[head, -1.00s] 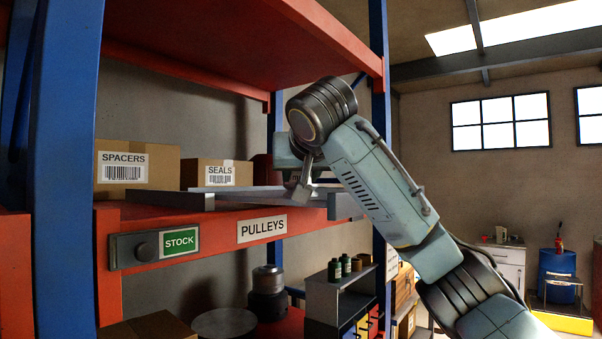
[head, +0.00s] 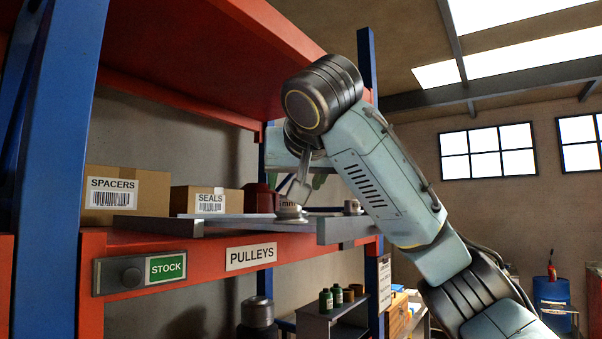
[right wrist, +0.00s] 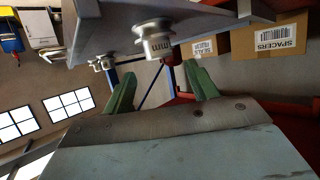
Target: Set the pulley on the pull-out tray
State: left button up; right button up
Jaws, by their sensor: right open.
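The pull-out tray (head: 345,230) is a flat grey tray sticking out from the red shelf above the PULLEYS label. A small metallic pulley (head: 290,213) stands upright on it, near its front edge. In the right wrist view, which is upside down, the pulley (right wrist: 155,38) with "mm" lettering touches the tray surface (right wrist: 105,32). My right gripper (right wrist: 160,88) has its green fingers spread, with the pulley beyond the tips and clear of them. In the head view the right gripper (head: 312,178) is above the tray, partly hidden by its own wrist. My left gripper is not in view.
SPACERS (head: 122,195) and SEALS (head: 208,200) boxes stand behind the tray on the left. A dark red object (head: 262,198) is behind the pulley. A small metal part (head: 352,207) is at the tray's right. A red upper shelf (head: 210,60) overhangs. A blue upright (head: 60,180) is at left.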

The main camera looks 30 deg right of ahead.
jog(key=shift+b+v, duration=0.65)
jog(key=shift+v, duration=1.75)
